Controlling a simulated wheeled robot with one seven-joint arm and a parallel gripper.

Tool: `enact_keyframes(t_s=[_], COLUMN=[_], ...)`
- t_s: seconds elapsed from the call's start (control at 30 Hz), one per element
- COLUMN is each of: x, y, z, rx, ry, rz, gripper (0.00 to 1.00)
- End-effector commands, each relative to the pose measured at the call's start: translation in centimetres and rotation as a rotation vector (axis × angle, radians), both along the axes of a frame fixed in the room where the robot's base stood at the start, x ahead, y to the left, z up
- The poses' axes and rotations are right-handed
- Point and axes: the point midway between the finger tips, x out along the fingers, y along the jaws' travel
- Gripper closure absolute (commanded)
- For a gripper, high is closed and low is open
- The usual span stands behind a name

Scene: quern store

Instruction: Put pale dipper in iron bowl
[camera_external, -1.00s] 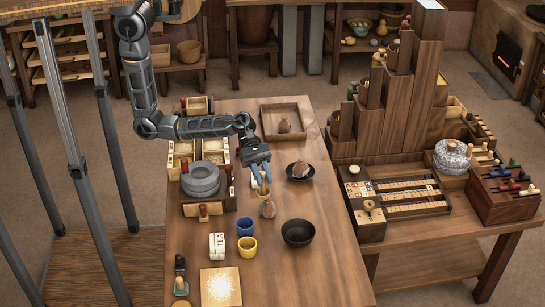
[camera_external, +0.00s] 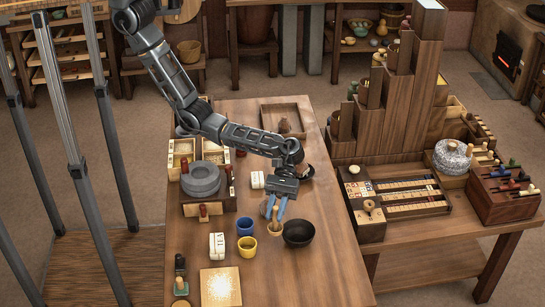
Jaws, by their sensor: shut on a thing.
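My gripper (camera_external: 276,212) points down over the middle of the table with its blue fingers shut on the pale dipper (camera_external: 276,226). The dipper is a light wooden piece hanging roughly upright below the fingers; its upper part is hidden between them. The iron bowl (camera_external: 298,234) is a round black bowl on the table, just right of the dipper and a little nearer the camera. The dipper appears beside the bowl's left rim, not inside it. I cannot tell the exact gap or the dipper's height.
A blue cup (camera_external: 245,225) and a yellow cup (camera_external: 248,247) stand left of the bowl. A brown gourd-like piece (camera_external: 264,208) is partly hidden behind my gripper. A white box (camera_external: 217,245) stands farther left. The table's right front is clear.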

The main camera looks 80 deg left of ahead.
Motion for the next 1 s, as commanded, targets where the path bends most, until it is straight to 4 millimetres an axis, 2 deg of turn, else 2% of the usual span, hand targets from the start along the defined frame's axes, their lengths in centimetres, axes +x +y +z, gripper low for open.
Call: enact_keyframes(t_s=[0.03,0.6,0.8,1.0], x=[0.7,6.3,7.7,8.0], y=[0.3,3.6,4.4,4.6], z=[-1.2,-5.1,-5.7,-5.7], rx=[-0.002,-0.002,-0.002,-0.002], ry=[-0.002,-0.002,-0.002,-0.001], rz=[0.002,0.002,0.002,0.001], gripper=[1.00,1.00,1.00,1.00])
